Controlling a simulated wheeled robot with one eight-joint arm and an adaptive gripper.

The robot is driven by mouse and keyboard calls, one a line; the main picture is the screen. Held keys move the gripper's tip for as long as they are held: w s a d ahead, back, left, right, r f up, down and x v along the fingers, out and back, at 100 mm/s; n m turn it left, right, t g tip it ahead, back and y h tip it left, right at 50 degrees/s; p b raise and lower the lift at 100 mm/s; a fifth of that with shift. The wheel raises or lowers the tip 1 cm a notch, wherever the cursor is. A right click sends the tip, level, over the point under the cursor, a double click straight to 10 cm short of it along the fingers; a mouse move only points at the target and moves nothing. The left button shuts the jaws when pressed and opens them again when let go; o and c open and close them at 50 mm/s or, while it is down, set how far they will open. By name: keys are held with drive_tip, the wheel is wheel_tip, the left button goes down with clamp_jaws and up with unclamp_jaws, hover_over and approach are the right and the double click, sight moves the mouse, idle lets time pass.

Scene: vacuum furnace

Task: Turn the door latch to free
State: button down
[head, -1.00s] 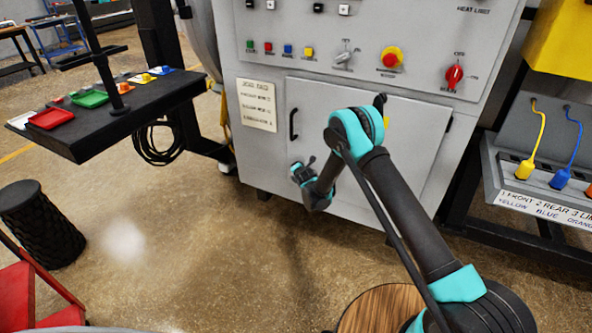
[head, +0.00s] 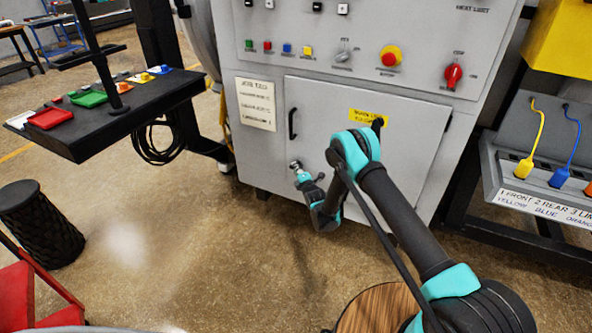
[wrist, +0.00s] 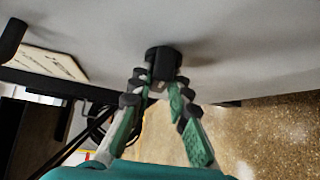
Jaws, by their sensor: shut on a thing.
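The grey furnace door (head: 345,135) is closed, with a vertical black handle (head: 292,124) near its left edge. In the wrist view, the door latch (wrist: 163,58) is a round black knob standing out from the pale furnace front. My gripper (wrist: 160,88) is at this knob, its two green-padded fingers converging on it from either side, shut on it. In the head view, my gripper (head: 298,168) is low at the door's left edge, below the handle. The latch is too small there to tell its turn angle, and the fingers partly cover it in the wrist view.
Above the door is a control panel with coloured buttons, a red-and-yellow stop button (head: 391,56) and a red rotary switch (head: 453,73). A black tray table (head: 150,110) stands left, a cable station (head: 510,165) right. The floor before the furnace's left side is clear.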

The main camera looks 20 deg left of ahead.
idle(0.4)
drive_tip(key=c, duration=1.4)
unclamp_jaws()
drive_tip(key=shift+c, duration=0.2)
drive_tip(key=shift+r, duration=0.1)
drive_tip(key=o, duration=0.9)
drive_tip(key=r, duration=0.9)
drive_tip(key=shift+w+d+r, duration=0.1)
drive_tip(key=shift+d+r, duration=0.1)
drive_tip(key=shift+r, duration=0.05)
drive_tip(key=shift+c, duration=0.2)
drive_tip(key=shift+a+r, duration=0.15)
drive_tip(key=shift+r, duration=0.05)
drive_tip(key=c, duration=0.9)
drive_tip(key=shift+o, duration=0.2)
